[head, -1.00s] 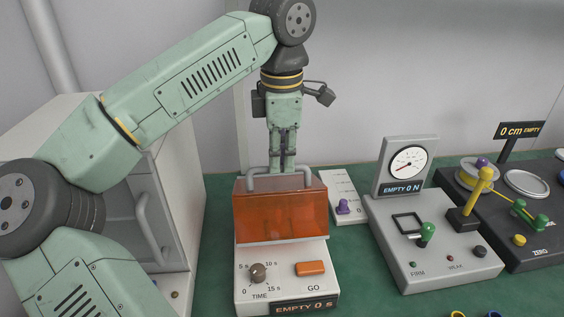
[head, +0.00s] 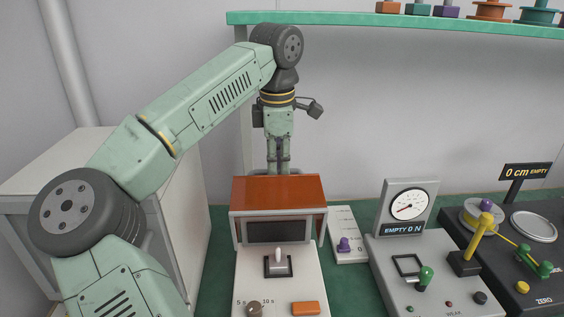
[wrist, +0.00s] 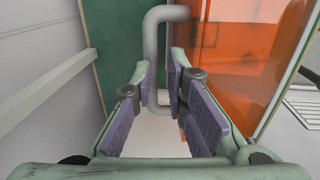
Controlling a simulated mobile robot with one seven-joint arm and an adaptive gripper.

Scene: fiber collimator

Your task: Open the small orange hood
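The orange hood (head: 278,190) is swung up over the white timer box (head: 308,272). Its orange panel faces upward, and a dark screen and a small lever show beneath its front edge. My gripper (head: 279,172) points down behind the hood's far edge. The hood's grey handle (head: 262,171) is mostly hidden there. The translucent orange hood (wrist: 235,60) fills the right of that view.
The grey force gauge box (head: 432,275) and a black device (head: 510,240) stand to the right. A narrow white panel with a purple knob (head: 344,244) is close beside the timer box. A pale cabinet (head: 140,165) stands to the left. A green-edged shelf (head: 350,24) runs above.

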